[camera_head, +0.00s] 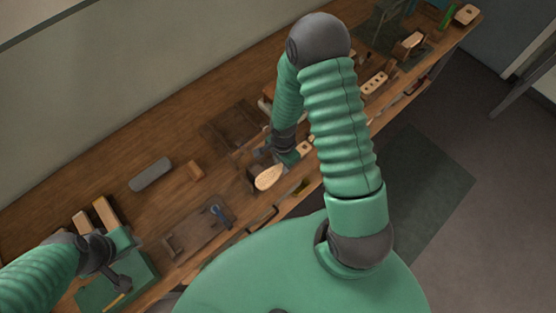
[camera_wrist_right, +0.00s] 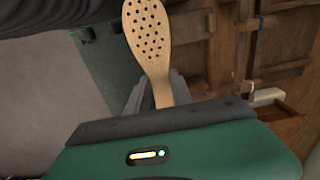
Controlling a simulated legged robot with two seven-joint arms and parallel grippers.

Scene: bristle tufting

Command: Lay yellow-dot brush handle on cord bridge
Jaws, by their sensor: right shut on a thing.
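A pale wooden brush handle (camera_head: 268,178) with a broad oval head is held by my right gripper (camera_head: 284,161) above the front part of the bench. In the right wrist view, the brush handle (camera_wrist_right: 149,35) shows rows of dark holes in its head. Its narrow neck lies between the fingers of my right gripper (camera_wrist_right: 161,92), which is shut on it. I see no yellow dot on the visible face. I cannot pick out the cord bridge with certainty. My left gripper (camera_head: 122,280) is low over a green mat (camera_head: 140,290) at the bench's left; its jaws are unclear.
The wooden bench (camera_head: 110,170) runs diagonally. A drilled wooden block (camera_head: 375,83) lies beyond my right arm. Bare bench top shows behind the blocks.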

